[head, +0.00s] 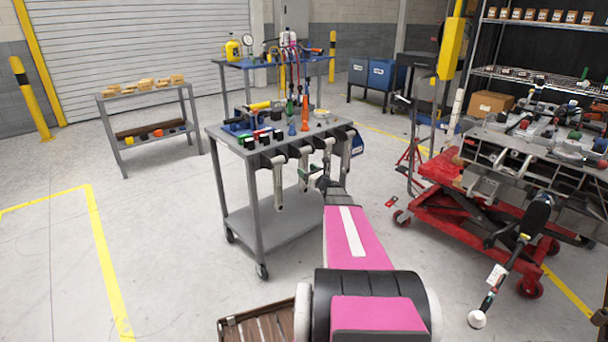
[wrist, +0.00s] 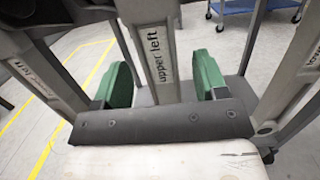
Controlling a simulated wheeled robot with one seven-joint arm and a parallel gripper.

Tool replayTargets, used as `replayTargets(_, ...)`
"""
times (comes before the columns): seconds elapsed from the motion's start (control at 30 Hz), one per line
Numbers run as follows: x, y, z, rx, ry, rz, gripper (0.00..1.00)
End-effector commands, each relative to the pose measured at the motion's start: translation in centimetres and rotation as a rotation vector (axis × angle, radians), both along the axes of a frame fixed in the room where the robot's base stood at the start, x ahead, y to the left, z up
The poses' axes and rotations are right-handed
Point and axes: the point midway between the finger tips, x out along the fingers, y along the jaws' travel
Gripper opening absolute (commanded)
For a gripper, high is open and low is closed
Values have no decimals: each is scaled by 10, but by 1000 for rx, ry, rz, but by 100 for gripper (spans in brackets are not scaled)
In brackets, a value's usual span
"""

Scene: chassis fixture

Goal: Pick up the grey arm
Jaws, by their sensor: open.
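Several grey arms hang from the front edge of the grey cart. One hanging grey arm (head: 278,185) is at the left of the row in the head view. In the wrist view a grey arm marked "upper left" (wrist: 158,45) stands between the green fingers of my gripper (wrist: 161,80). The fingers are open, one on each side of it, with gaps showing. Its lower end is hidden behind my gripper's dark body. In the head view my gripper (head: 317,177) is small, at the cart's front right, partly hidden by my own arm.
Neighbouring grey arms hang close at left (wrist: 40,75) and right (wrist: 295,85) in the wrist view. The cart's top (head: 225,133) holds tools and small parts. A red lift table (head: 450,205) stands at right. The floor at left is clear.

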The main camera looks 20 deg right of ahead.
Motion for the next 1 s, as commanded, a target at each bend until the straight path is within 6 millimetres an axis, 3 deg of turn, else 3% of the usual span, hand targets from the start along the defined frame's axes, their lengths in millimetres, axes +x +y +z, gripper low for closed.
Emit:
replayTargets(0.23,35,11,7,-1,-1,2,66)
replayTargets(0.53,39,14,9,0,0,0,66)
replayTargets(0.73,39,14,9,0,0,1,3)
replayTargets(1.0,39,14,10,1,-2,1,3)
